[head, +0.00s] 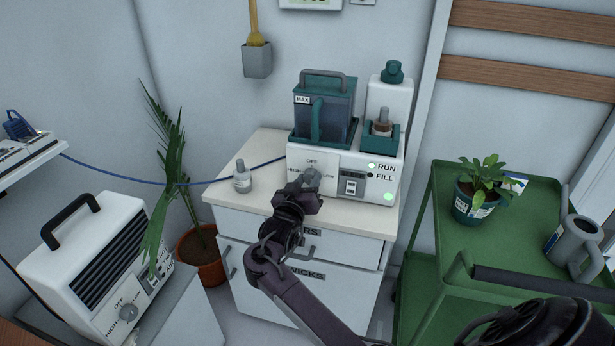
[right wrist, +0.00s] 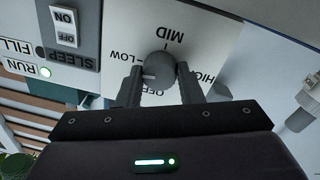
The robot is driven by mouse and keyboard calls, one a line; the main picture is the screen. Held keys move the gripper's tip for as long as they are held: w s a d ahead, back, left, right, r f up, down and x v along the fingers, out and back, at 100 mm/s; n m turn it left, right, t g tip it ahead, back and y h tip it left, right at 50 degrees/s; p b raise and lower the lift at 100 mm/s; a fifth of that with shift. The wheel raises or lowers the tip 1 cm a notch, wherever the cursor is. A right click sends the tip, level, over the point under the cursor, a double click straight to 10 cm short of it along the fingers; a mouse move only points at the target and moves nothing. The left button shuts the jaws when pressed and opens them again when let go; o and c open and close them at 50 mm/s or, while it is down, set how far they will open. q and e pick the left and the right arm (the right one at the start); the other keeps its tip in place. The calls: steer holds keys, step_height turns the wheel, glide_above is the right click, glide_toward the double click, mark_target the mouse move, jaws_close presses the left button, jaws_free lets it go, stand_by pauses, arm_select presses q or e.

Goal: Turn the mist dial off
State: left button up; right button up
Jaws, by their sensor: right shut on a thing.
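The mist dial (head: 313,176) is a grey round knob on the front of a white humidifier (head: 345,160) with a teal tank, on a cabinet top. My right gripper (head: 303,190) is shut on it from the front and partly hides it in the head view. In the right wrist view, the dial (right wrist: 158,66) sits between the two fingers (right wrist: 160,82). Labels OFF, LOW, MID and HIGH surround it, upside down there. A small white mark on the dial's left side faces the LOW and OFF side; its exact setting is hard to tell.
The RUN light (head: 372,166) is green; the FILL light is dark. A sleep switch (head: 350,187) is beside the dial. A small bottle (head: 242,177) stands left on the cabinet top (head: 262,208). A white heater (head: 95,265) and green cart (head: 450,235) flank the cabinet.

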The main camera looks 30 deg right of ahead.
arm_select(q)
steer(key=s+a+f+p, duration=0.15)
steer(key=s+p, duration=0.35)
steer(key=s, duration=0.6)
arm_select(e)
steer(key=n, duration=0.4)
steer(key=shift+r, duration=0.25)
steer(key=shift+n+t+p, duration=0.3)
steer(key=shift+n+p, duration=0.6)
steer(key=shift+n, duration=0.3)
steer(key=n+p, duration=0.4)
steer(key=n, duration=0.1)
steer(key=shift+f+n, duration=0.1)
steer(key=shift+n, duration=0.2)
arm_select(q)
step_height(320, 180, up, 8)
steer(key=p, duration=0.2)
steer(key=shift+s+a+g, duration=0.4)
steer(key=shift+s, duration=0.05)
arm_select(e)
steer(key=shift+f+n+t, duration=0.15)
steer(key=shift+n+t, duration=0.25)
steer(key=shift+n, duration=2)
steer(key=o, duration=1)
steer(key=shift+c, duration=0.2)
steer(key=shift+f, duration=0.1)
